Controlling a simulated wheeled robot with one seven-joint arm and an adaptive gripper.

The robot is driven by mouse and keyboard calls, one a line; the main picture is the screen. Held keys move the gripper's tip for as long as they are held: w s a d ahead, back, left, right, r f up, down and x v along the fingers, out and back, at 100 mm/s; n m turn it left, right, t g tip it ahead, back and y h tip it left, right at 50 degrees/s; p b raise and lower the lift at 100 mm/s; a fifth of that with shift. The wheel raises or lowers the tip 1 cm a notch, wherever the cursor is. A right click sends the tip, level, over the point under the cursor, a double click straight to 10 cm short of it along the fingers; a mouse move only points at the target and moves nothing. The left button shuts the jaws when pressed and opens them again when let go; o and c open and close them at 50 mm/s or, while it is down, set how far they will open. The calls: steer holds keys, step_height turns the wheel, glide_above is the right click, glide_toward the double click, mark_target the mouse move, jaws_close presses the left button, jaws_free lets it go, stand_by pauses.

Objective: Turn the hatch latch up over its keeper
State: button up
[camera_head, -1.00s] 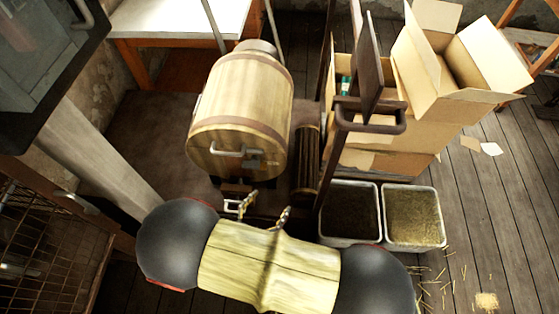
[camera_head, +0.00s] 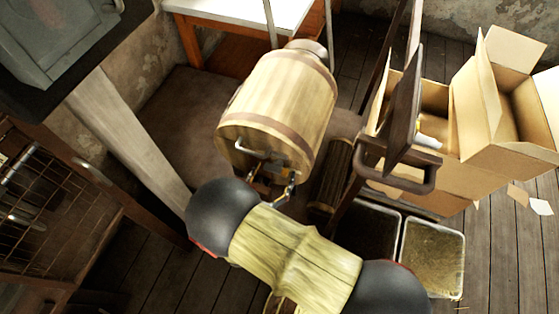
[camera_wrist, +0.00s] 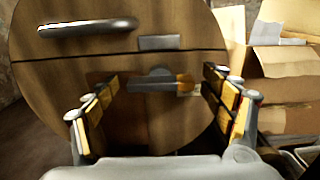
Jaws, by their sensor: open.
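The wooden barrel (camera_head: 285,92) lies on its side with its round hatch face towards me. In the wrist view the face (camera_wrist: 130,60) is crossed by a dark seam. The latch (camera_wrist: 150,85) is a grey bar lying about level below the seam, with an orange-brown end on the right. A small grey plate (camera_wrist: 158,42), apparently the keeper, sits above it at the seam. My gripper (camera_wrist: 160,100) is open, its yellow-padded fingers on either side of the latch; I cannot tell if they touch it. In the head view the gripper (camera_head: 275,188) is at the lower face.
A metal bar handle (camera_wrist: 87,28) stands out from the upper left of the face. A dark post with a bracket (camera_head: 400,165) rises right of the barrel. Open cardboard boxes (camera_head: 510,105) and straw-filled bins (camera_head: 432,255) stand at the right.

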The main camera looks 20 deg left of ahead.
steer(key=shift+w, duration=0.7)
steer(key=shift+c, duration=0.2)
steer(key=c, duration=1.1)
